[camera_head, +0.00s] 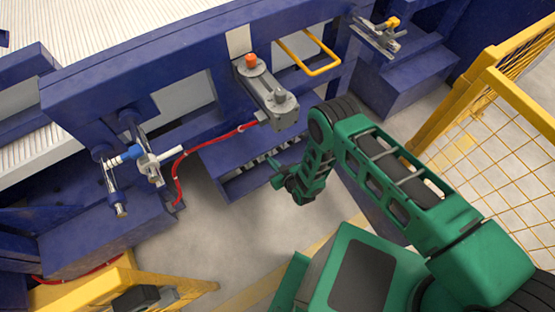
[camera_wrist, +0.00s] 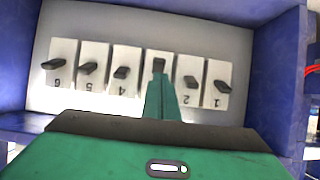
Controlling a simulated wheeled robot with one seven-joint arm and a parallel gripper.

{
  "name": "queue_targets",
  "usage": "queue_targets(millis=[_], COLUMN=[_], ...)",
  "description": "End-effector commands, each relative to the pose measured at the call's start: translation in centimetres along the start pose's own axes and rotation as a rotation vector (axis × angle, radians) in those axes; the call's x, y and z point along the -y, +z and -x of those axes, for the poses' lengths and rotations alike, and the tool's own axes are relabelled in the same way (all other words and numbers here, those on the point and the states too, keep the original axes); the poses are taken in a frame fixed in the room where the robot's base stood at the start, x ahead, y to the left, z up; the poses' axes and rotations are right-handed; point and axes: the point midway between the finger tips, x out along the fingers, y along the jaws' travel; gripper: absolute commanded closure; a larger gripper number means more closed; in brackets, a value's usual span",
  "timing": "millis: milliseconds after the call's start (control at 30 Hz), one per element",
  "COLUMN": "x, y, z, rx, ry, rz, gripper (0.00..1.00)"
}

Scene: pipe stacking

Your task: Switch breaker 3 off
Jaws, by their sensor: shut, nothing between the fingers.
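In the wrist view, a pale panel holds a row of white breakers with dark levers, numbered upside down from 1 at right to 6 at left. Breaker 3 (camera_wrist: 158,63) is between breaker 4 (camera_wrist: 122,72) and breaker 2 (camera_wrist: 190,80). Its lever looks upright in the picture, while the levers of the others lie more sideways. My gripper (camera_wrist: 160,78) is shut and empty, its green fingers over breaker 3, hiding its number and lower part. The tip overlaps the lever's lower end; I cannot tell whether they touch. In the head view my gripper (camera_head: 275,174) is low before the blue frame.
Blue walls (camera_wrist: 289,70) enclose the panel at both sides. In the head view, a grey clamp unit with an orange knob (camera_head: 251,61), a yellow handle (camera_head: 322,69) and a red hose (camera_head: 178,170) are on the blue frame. A yellow mesh fence (camera_head: 505,115) stands at right.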

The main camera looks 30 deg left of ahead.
Motion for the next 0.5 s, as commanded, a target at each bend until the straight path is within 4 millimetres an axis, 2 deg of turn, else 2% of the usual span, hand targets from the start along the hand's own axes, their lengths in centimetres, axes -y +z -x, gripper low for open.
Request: queue_targets(millis=[500], x=[0.0], y=[-1.2], z=[0.5], rx=[-0.001], ry=[0.0], rz=[0.0], gripper=[1.0])
